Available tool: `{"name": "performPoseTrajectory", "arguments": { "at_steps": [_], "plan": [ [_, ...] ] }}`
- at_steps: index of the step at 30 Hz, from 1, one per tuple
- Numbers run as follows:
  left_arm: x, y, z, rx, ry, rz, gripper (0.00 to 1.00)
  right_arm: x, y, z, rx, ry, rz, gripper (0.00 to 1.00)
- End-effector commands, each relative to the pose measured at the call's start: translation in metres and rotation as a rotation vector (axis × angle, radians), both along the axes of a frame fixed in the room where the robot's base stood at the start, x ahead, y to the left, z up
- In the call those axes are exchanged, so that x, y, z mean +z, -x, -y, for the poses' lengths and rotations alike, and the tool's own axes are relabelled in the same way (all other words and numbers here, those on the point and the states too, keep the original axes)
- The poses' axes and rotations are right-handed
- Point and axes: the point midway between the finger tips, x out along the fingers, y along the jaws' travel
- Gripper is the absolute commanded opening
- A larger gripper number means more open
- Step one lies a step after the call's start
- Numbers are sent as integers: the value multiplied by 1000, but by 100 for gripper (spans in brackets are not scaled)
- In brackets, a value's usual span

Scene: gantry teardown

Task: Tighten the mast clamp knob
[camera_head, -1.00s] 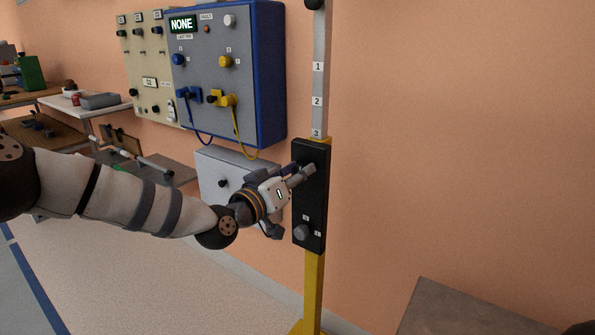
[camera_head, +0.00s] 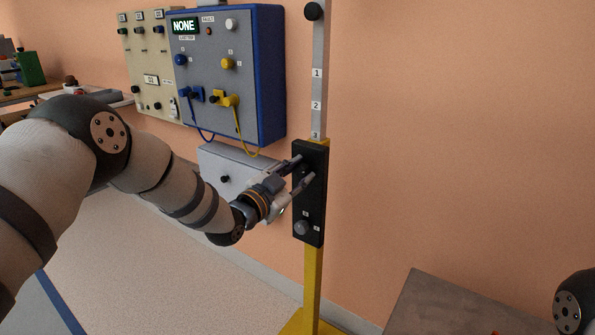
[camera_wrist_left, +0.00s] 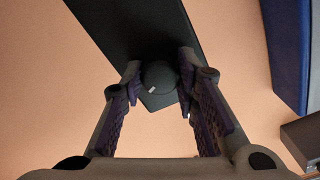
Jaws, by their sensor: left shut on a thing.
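The mast clamp is a black upright plate (camera_head: 312,205) on the yellow post. In the left wrist view a round black knob (camera_wrist_left: 158,75) with a short white mark stands out from the plate. My left gripper (camera_head: 303,169) has its fingers on either side of this knob, shut on it, at the upper part of the plate. In the head view the fingers partly hide the knob. A grey knob (camera_head: 302,228) with small labels sits lower on the same plate, clear of the gripper. My right gripper is not in view.
A grey mast with numbers (camera_head: 318,88) rises above the clamp. A blue panel (camera_head: 265,80) with plugs and cables hangs to the left, above a pale box (camera_head: 215,160). A grey surface (camera_head: 435,305) stands at the lower right.

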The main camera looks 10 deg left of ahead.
Motion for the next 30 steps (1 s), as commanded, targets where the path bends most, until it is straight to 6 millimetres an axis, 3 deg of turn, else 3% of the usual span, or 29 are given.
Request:
{"name": "performPoseTrajectory", "arguments": {
  "at_steps": [15, 30],
  "plan": [
    [1, 0, 0, 1, -315, 131, 0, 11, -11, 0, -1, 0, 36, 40],
    [0, 0, -1, 2, -384, 157, 0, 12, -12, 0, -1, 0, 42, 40]
  ]
}}
